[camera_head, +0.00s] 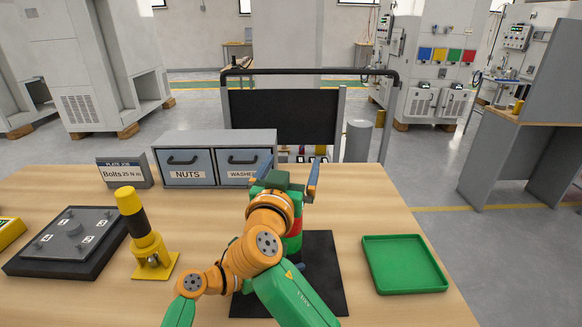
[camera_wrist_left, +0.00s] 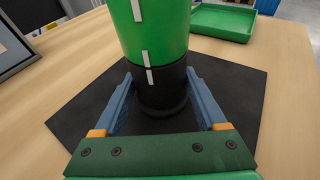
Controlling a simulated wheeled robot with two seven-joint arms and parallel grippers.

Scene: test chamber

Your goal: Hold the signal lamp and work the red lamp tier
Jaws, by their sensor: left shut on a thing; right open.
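The signal lamp stands upright on a black mat (camera_head: 326,262), partly hidden behind my arms in the head view. Its red tier (camera_head: 296,228) shows above a green tier (camera_head: 293,245). In the left wrist view, the green tier (camera_wrist_left: 158,32) with white marks sits over the black base (camera_wrist_left: 161,90). My left gripper (camera_wrist_left: 160,80) is shut on that base, one blue finger on each side; in the head view it is mostly hidden. My right gripper (camera_head: 288,172) is open at the lamp's upper end, its blue fingers apart; whether it touches the lamp is hidden.
A green tray (camera_head: 404,264) lies to the right. A yellow and black post (camera_head: 147,240) and a dark plate fixture (camera_head: 75,238) stand left. NUTS and WASHERS drawers (camera_head: 214,160) and a Bolts sign (camera_head: 125,173) are at the back. Table between mat and tray is clear.

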